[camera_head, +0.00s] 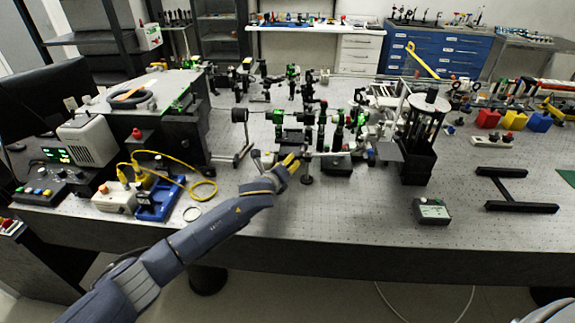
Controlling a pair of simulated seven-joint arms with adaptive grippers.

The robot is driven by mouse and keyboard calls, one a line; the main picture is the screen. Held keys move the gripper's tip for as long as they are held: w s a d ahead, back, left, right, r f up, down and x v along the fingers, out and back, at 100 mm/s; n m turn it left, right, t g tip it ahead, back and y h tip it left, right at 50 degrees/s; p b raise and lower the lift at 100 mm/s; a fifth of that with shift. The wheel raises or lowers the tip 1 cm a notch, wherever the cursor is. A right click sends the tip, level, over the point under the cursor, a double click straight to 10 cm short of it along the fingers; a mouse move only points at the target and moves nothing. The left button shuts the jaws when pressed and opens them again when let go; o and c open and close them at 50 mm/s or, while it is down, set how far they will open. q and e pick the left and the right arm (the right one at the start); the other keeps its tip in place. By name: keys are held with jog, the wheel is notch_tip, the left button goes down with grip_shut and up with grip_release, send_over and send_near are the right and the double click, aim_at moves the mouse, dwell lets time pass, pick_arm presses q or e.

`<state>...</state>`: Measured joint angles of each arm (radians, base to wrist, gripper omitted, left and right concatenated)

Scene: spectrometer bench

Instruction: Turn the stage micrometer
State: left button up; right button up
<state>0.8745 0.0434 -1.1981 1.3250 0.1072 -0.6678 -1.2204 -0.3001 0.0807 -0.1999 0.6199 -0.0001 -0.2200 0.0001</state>
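My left gripper (289,161) reaches in over the optical table (330,218), with yellow at its fingertips. It is beside the near edge of a cluster of small optical mounts (330,130). A small silver knob-like part (257,158) shows just left of the gripper; I cannot tell whether this is the stage micrometer or whether the gripper touches it. The fingers are too small to tell open from shut. My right gripper is not in view.
A black post tower (418,160) stands right of the cluster. A small grey box (431,211) and a black H-shaped frame (515,190) lie front right. A yellow cable (190,170) and blue device (158,200) are at left. The table's front middle is mostly clear.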

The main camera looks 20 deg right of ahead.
pick_arm(q)
jog(key=shift+o, duration=0.3)
grip_shut()
jog(key=shift+d+m, duration=0.1)
jog(key=shift+m, duration=0.2)
